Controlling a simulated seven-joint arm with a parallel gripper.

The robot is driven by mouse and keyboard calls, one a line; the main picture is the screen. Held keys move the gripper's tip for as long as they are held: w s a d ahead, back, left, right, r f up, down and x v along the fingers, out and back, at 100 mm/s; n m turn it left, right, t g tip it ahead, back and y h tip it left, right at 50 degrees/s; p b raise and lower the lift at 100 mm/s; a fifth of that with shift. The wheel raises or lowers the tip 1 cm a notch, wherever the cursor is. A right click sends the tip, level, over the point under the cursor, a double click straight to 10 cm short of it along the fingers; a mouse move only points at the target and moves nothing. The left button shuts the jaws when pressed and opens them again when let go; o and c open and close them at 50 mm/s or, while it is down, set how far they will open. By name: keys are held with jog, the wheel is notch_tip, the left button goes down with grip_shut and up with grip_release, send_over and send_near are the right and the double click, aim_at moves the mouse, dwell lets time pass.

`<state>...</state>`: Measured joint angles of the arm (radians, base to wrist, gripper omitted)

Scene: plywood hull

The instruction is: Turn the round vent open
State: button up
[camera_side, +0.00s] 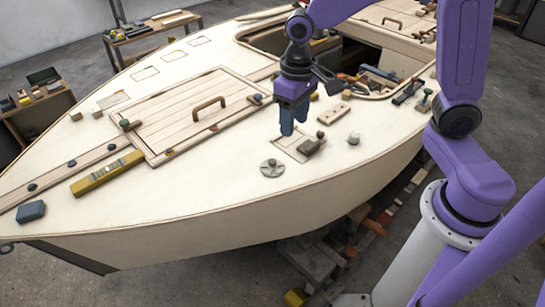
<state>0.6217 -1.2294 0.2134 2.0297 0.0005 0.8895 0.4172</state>
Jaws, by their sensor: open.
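The round vent (272,168) is a small grey disc with a raised centre, lying on the pale plywood deck near the hull's front edge. My gripper (287,130) is blue and points down above the deck, a little up and to the right of the vent in the picture. It is apart from the vent and holds nothing that I can see. The two fingers overlap from this side, so the gap between them is hard to see. The fine detail of the vent is too small to tell.
A dark-handled tool (312,146) lies on a pale rectangle right of my gripper. A small knob (354,138) and a block with holes (333,114) stand farther right. A wooden hatch with a handle (209,108) and a yellow level (107,173) are left.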

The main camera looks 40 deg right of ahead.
aim_at(272, 161)
jog(key=w+d+f+m, duration=0.3)
jog(key=w+f+m, duration=0.15)
jog(key=w, duration=0.55)
jog(key=f, duration=1.6)
jog(key=shift+s+a, duration=0.1)
jog(key=shift+s, duration=0.1)
jog(key=shift+c, duration=0.3)
grip_shut()
